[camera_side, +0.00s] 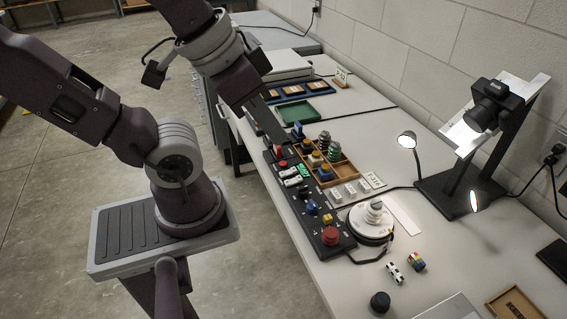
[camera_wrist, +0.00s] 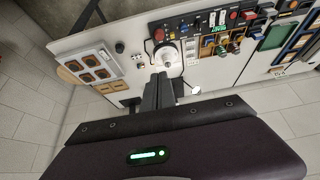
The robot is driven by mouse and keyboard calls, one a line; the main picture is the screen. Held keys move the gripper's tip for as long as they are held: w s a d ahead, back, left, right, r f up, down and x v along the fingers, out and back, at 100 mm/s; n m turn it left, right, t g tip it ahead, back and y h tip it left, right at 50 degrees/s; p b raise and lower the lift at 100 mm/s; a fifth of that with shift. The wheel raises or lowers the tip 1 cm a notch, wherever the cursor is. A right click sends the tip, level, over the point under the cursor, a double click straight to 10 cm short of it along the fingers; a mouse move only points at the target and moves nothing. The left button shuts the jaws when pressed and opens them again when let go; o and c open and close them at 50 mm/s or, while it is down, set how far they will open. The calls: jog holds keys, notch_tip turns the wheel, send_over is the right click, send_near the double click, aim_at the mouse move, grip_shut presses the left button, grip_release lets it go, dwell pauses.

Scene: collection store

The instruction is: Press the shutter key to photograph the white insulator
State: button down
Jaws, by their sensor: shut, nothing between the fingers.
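The white insulator (camera_side: 375,210) stands upright on a round white turntable (camera_side: 358,226) at the near end of a black control panel (camera_side: 313,232). In the wrist view the insulator (camera_wrist: 168,62) is just beyond my fingertips. The panel carries several keys and knobs, among them a large red button (camera_side: 330,236), a blue key (camera_side: 311,207) and a yellow key (camera_side: 327,219). I cannot read which one is the shutter key. My gripper (camera_side: 279,138) is shut and empty, above the far part of the panel in the side view; its fingers (camera_wrist: 159,78) also show in the wrist view.
A camera (camera_side: 495,104) on a black stand and a lit lamp (camera_side: 406,141) stand right of the turntable. A wooden tray (camera_side: 345,173) with small insulators lies beside the panel. A green tray (camera_side: 302,115) is farther back. Small blocks (camera_side: 416,262) lie in front.

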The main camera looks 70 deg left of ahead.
jog(key=w+a+f+m+y, duration=0.1)
jog(key=w+a+m+y, duration=0.25)
jog(key=w+a, duration=0.65)
jog(key=m+t+h, duration=0.2)
jog(key=m+t, duration=0.1)
jog(key=m, duration=1.8)
send_over(280, 164)
notch_tip(280, 164, down, 22)
jog(key=f, duration=0.1)
jog(key=shift+r, duration=0.3)
jog(key=shift+y, duration=0.25)
jog(key=shift+f, duration=4.4)
